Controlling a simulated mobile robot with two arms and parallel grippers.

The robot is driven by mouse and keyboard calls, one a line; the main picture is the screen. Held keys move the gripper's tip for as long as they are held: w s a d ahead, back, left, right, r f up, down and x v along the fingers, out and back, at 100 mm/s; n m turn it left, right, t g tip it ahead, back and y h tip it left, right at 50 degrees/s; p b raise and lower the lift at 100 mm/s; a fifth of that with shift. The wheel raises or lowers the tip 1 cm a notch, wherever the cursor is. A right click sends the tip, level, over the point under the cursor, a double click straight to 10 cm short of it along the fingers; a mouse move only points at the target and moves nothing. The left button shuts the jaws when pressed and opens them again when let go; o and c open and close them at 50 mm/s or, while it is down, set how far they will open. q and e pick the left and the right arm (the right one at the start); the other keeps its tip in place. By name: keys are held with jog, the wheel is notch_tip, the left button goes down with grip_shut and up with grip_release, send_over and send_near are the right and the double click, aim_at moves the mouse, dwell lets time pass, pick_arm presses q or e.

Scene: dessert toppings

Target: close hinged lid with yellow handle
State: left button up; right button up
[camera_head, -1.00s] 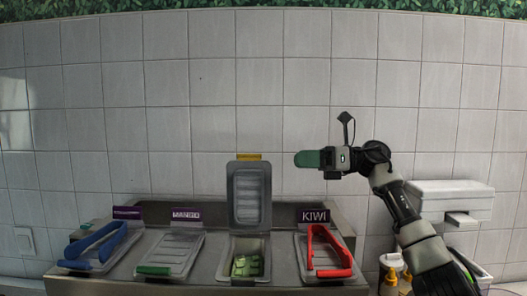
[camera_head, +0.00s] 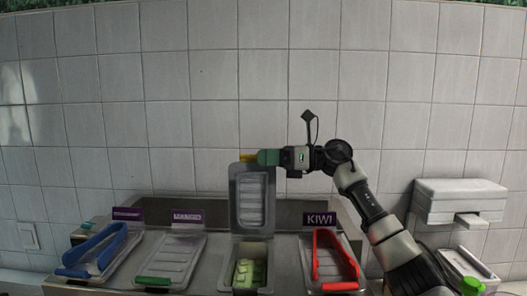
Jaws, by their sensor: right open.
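The hinged lid (camera_head: 252,198) stands upright, open, at the back of its container. Its yellow handle (camera_head: 247,157) is at the top edge, with only the left part showing. My right gripper (camera_head: 268,157), with green fingers, is at the lid's top right, beside or in front of the yellow handle and covering part of it. I cannot tell whether it touches. It is open. The open container (camera_head: 247,265) below holds pale green pieces. My left gripper is not in view.
A lid with a green handle (camera_head: 154,281) and blue tongs (camera_head: 95,250) lie to the left. Red tongs (camera_head: 335,260) lie on the right container under the KIWI sign (camera_head: 320,218). A white dispenser (camera_head: 457,201) hangs on the tiled wall at right.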

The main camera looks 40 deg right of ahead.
jog(key=shift+w+a, duration=0.2)
jog(key=shift+a, duration=0.2)
jog(key=shift+c, duration=0.3)
jog(key=shift+c, duration=1.3)
grip_shut()
jog(key=shift+s+a, duration=0.1)
jog(key=shift+s, duration=0.05)
